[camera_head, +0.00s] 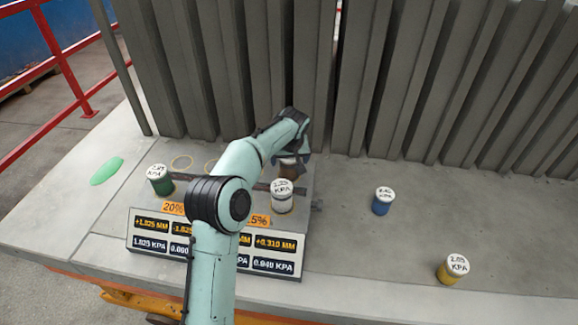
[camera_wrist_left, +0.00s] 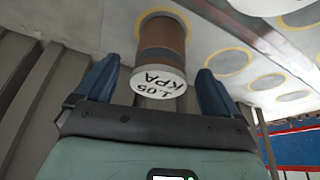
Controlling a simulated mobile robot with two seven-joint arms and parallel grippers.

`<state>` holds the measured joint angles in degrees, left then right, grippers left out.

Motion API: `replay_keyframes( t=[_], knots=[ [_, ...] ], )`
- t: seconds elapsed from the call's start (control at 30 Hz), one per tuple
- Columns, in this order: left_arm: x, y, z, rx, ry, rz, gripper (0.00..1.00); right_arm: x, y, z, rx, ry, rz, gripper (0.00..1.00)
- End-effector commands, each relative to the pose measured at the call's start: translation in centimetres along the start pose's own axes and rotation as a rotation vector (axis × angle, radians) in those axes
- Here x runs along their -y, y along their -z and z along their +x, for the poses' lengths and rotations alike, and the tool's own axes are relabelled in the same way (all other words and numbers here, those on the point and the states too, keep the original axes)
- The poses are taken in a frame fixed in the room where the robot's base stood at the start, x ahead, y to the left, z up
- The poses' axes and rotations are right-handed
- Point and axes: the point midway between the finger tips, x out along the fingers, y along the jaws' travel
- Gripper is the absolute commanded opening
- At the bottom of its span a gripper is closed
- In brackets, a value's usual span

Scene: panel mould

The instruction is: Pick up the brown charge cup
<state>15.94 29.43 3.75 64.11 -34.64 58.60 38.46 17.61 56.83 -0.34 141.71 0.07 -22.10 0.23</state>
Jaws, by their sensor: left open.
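The brown charge cup (camera_wrist_left: 162,42) has a white lid marked 1.05 KPA in the left wrist view. It stands on the grey ledge inside a yellow ring. In the head view only a little of the brown cup (camera_head: 287,171) shows, mostly hidden by my left gripper (camera_head: 291,157). In the left wrist view my left gripper (camera_wrist_left: 155,85) is open, its blue fingers on either side of the cup's lid, with gaps visible and nothing held. My right gripper is in neither view.
A green cup (camera_head: 161,184) is to the left, blue (camera_head: 382,205) and yellow (camera_head: 447,273) cups to the right. Tall grey ribs (camera_head: 400,80) rise behind; a display panel (camera_head: 150,232) is in front.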

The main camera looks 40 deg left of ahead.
Motion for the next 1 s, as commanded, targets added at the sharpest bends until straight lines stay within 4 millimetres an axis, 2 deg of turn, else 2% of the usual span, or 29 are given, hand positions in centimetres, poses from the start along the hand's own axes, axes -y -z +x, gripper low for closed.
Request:
replay_keyframes(
  t=[0.17,0.4,0.67,0.7,0.87,0.9,1.0],
  knots=[
    [0.1,-0.2,1.4,0.002,0.002,0.0,0.96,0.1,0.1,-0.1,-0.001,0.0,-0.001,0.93],
    [0.0,-0.3,4.8,0.0,0.0,-0.001,0.96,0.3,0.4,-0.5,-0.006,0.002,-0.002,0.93],
    [0.0,-0.4,5.2,-0.001,0.0,-0.001,0.96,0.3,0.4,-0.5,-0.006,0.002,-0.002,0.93],
    [0.0,-0.4,5.2,0.0,0.0,-0.001,0.82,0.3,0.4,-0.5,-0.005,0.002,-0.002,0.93],
    [0.0,-0.4,5.2,0.0,0.0,-0.001,0.3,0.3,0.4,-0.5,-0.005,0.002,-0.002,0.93],
    [0.0,-0.3,5.1,-0.003,-0.001,-0.001,0.24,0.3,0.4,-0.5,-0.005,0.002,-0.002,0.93],
    [0.0,-0.3,5.1,-0.003,-0.001,-0.001,0.24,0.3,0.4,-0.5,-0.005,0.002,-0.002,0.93]
  ],
)
